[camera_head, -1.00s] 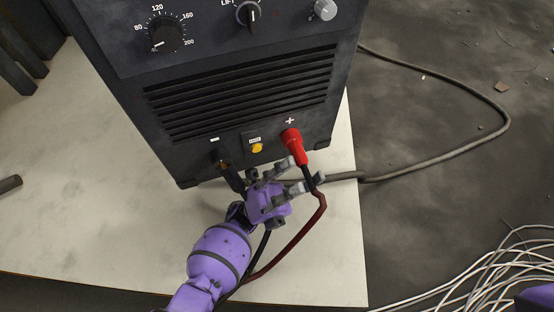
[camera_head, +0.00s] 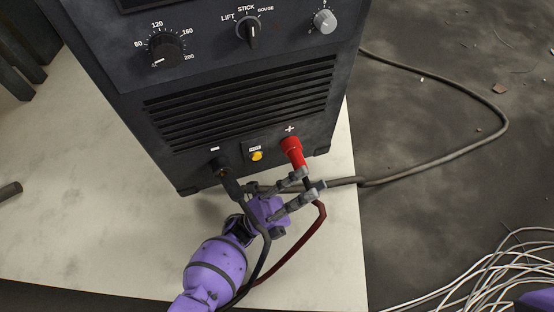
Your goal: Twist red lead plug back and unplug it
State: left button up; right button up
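The red lead plug (camera_head: 292,151) sits in the plus socket at the lower right of the black machine's front panel (camera_head: 240,95). Its dark red cable (camera_head: 300,245) runs down and curves left. My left gripper (camera_head: 313,180) is in front of and just below the plug. Its two grey fingers are apart, with the dark lower end of the plug or its cable between them. I cannot tell whether they touch it. My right gripper is out of view; a purple piece shows in the bottom right corner.
A black plug (camera_head: 221,167) sits in the minus socket, its black cable (camera_head: 264,236) hanging across my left wrist. A yellow button (camera_head: 257,156) lies between the sockets. The light table (camera_head: 110,225) is mostly clear at left. Loose white wires (camera_head: 480,275) lie lower right.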

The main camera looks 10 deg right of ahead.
pick_arm(q)
jog(key=y+p, duration=0.2)
jog(key=p, duration=0.1)
jog(key=y+p, duration=0.2)
jog(key=p, duration=0.2)
jog(key=f+y+p, duration=0.1)
jog(key=y+p, duration=0.1)
jog(key=p, duration=0.2)
jog(key=shift+w+d+y, duration=0.15)
jog(key=shift+y, duration=0.25)
jog(key=shift+d+f+n+g+y+p, duration=0.15)
jog(key=shift+f+g+y+p, duration=0.15)
jog(key=shift+y+p, duration=1.5)
jog(key=shift+d+f+n+g+y+p, duration=0.1)
jog(key=shift+d+f+g+y+p, duration=0.45)
jog(key=shift+p, duration=2.2)
jog(key=shift+a+r+n+g+y+p, duration=0.1)
jog(key=shift+a+g+y+p, duration=0.1)
jog(key=shift+y+p, duration=1.7)
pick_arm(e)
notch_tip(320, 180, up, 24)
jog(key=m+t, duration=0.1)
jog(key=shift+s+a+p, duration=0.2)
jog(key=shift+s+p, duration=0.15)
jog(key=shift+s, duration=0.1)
